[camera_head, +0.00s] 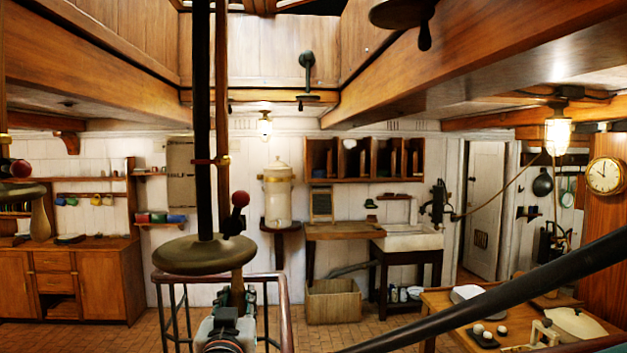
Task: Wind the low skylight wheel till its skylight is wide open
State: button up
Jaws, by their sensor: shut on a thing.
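A round, dull olive wheel (178,256) hangs level at the lower end of a dark vertical rod (203,120), left of the middle. A red knob (240,198) on a dark stem stands up at the wheel's right side. My gripper (237,300) comes up from the bottom of the picture and is shut on this handle; the fingertips are partly hard to make out. A dark skylight opening (300,8) shows at the top edge, mostly cut off, so how far it is open cannot be told.
Another wheel (18,190) with a red knob and wooden handle is at the left edge. A dark wheel (400,12) hangs at the top right. A railing (287,310) stands close behind my gripper. A dark slanting bar (480,290) crosses the lower right, before a table (440,300).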

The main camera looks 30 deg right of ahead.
jog(key=w+d+b, duration=0.1)
jog(key=w+b, duration=0.2)
jog(key=w, duration=1.1)
jog(key=shift+d, duration=0.2)
jog(key=w+a+b, duration=0.1)
jog(key=a, duration=1)
jog(key=v, duration=1)
jog(key=shift+s+a, duration=0.25)
jog(key=shift+f, duration=0.1)
